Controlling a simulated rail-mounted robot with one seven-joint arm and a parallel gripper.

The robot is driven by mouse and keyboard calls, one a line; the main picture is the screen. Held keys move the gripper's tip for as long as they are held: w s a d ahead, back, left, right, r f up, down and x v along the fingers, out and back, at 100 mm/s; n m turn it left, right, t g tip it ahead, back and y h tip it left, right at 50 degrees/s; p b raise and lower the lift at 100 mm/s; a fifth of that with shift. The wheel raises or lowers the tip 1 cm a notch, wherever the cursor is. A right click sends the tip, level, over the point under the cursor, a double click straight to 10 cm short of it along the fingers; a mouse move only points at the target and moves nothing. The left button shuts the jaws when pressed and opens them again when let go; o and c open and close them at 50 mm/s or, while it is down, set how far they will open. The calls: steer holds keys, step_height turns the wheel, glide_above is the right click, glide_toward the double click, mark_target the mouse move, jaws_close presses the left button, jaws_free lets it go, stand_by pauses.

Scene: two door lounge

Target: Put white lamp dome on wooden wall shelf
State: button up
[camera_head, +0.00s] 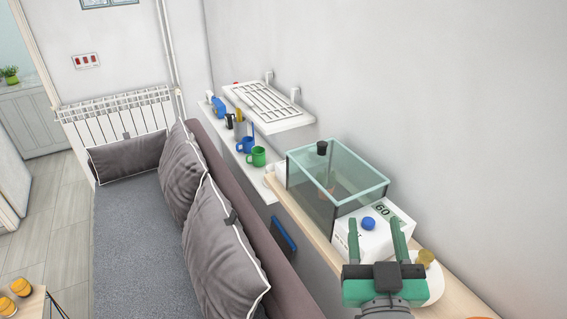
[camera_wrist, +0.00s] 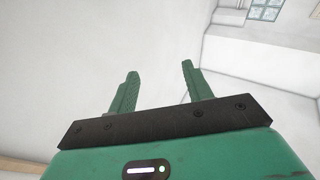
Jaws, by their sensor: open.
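My gripper (camera_head: 376,240) is open and empty. It is at the lower right of the head view, over the wooden shelf along the wall, with its fingers in front of a white box. Its two green fingers also show apart in the wrist view (camera_wrist: 159,82), with only pale wall between them. The wooden wall shelf (camera_head: 302,221) runs from the middle to the lower right and carries several things. A rounded white thing (camera_head: 270,181) beside the glass tank is partly hidden; I cannot tell whether it is the lamp dome. No other thing is clearly the dome.
A glass tank (camera_head: 335,180) and white box (camera_head: 377,243) with a blue ball (camera_head: 368,223) crowd the wooden shelf. A white dish (camera_head: 434,288) lies by my gripper. A white shelf (camera_head: 228,143) with mugs and a white rack (camera_head: 268,105) lie farther off. A sofa (camera_head: 143,240) stands left.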

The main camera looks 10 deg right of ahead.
steer(key=s+a+r+t+y, duration=0.1)
steer(key=s+a+r+t, duration=0.1)
steer(key=s+a+r, duration=0.35)
steer(key=s+a+r+n+t+y, duration=0.1)
steer(key=s+a+r+y, duration=0.1)
steer(key=a+r, duration=0.65)
steer(key=s+a+r+t+y, duration=0.1)
steer(key=s+a+r+t, duration=0.15)
steer(key=a+r, duration=0.45)
step_height(320, 180, up, 13)
steer(key=d+p, duration=0.2)
steer(key=p, duration=0.9)
steer(key=shift+s+g, duration=0.3)
steer(key=shift+g, duration=0.05)
